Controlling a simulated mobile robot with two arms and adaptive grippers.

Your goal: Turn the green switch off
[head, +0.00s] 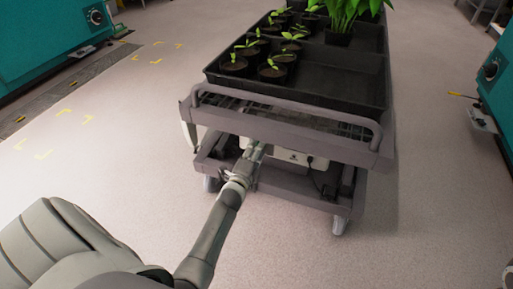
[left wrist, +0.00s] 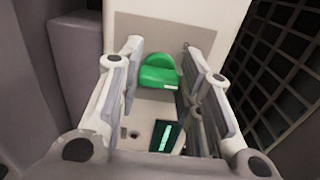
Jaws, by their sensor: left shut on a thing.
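The green switch (left wrist: 158,74) shows in the left wrist view, on the face of a pale box (left wrist: 160,20). It is a rounded green piece with a small pale mark at its lower edge. My left gripper (left wrist: 162,54) is shut on it, one finger on each side. In the head view my left gripper (head: 256,149) reaches under the cart's top tray, to the white box (head: 290,155) on the lower shelf. The switch itself is hidden there. I cannot tell whether it is on or off. My right gripper is not in view.
The grey cart (head: 270,116) carries black trays (head: 345,88) with potted seedlings and a larger leafy plant (head: 342,16). Its rail and upper deck hang over my left gripper. Teal chambers stand left (head: 40,40) and right (head: 495,95).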

